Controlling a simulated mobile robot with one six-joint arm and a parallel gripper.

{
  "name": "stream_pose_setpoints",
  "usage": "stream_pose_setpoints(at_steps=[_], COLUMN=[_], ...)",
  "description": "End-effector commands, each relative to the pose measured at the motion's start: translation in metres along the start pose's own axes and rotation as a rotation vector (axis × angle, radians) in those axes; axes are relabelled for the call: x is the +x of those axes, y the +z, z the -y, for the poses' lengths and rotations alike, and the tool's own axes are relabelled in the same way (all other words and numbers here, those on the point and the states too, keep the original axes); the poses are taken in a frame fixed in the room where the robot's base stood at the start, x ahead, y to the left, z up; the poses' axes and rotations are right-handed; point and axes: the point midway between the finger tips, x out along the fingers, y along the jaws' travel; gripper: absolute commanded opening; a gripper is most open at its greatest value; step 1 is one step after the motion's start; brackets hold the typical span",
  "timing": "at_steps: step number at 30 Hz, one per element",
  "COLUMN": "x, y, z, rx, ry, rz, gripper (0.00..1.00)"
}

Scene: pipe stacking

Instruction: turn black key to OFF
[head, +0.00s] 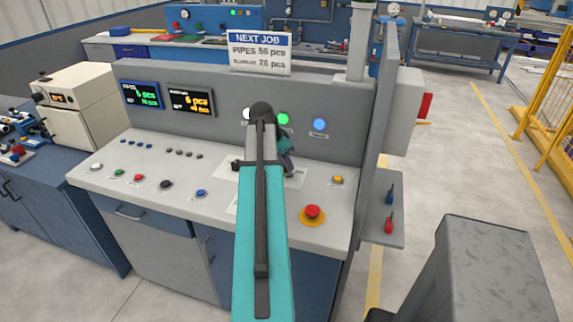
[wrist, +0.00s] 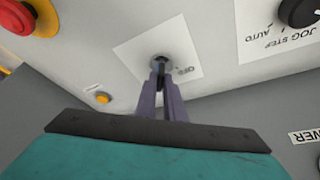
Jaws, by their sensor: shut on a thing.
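The key switch (wrist: 160,61) is a round grey fitting on a white label plate (wrist: 130,57), in the upper middle of the wrist view. The word OFF (wrist: 186,70) is printed on the plate, right of the switch. My gripper (wrist: 162,78) is at the switch, its purple-grey fingers shut on the black key (wrist: 160,74). Little of the key shows between the fingers, and I cannot tell its exact angle. In the head view my gripper (head: 287,164) is low over the sloping panel, and my arm hides the key. The plate's edge (head: 298,180) shows there.
A red emergency button (head: 312,212) on yellow and an orange button (head: 338,180) stand right of the plate. A black JOG STEP/AUTO knob (wrist: 299,12) is at the wrist view's upper right. The console's upright panel (head: 346,128) rises behind, with lit lamps.

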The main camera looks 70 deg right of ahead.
Motion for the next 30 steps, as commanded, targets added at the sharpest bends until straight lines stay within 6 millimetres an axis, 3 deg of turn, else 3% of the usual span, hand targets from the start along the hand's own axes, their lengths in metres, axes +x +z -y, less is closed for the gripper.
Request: stream_pose_setpoints(at_steps=[30], x=[0.0005], y=[-0.0037], z=[-0.0063], rx=[-0.725], ry=[-0.300], rz=[-0.004], gripper=[0.00])
